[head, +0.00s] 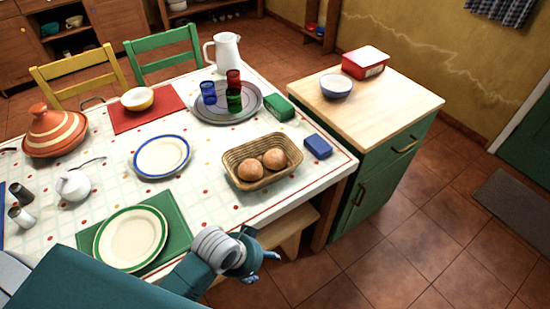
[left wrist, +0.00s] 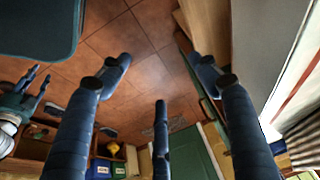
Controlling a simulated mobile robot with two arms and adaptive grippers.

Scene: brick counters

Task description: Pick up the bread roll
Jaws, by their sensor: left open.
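Two round brown bread rolls, a left one (head: 250,170) and a right one (head: 274,159), lie side by side in a woven oval basket (head: 240,153) near the table's right end. My left gripper (head: 268,262) is below the basket in the head view, apart from it and close to the table's front edge. In the left wrist view its three blue fingers (left wrist: 160,82) are spread with nothing between them. No bread roll shows in that view. Part of what looks like my right gripper (left wrist: 25,95) shows at the left edge there; its jaw state is unclear.
A green-rimmed plate (head: 130,238) and a blue-rimmed plate (head: 162,157) stand left of the basket. A blue box (head: 318,147) is close to its right, and a tray (head: 215,113) with cups is behind. A wooden bench (head: 290,228) is beside the table. A green cabinet (head: 400,165) stands right.

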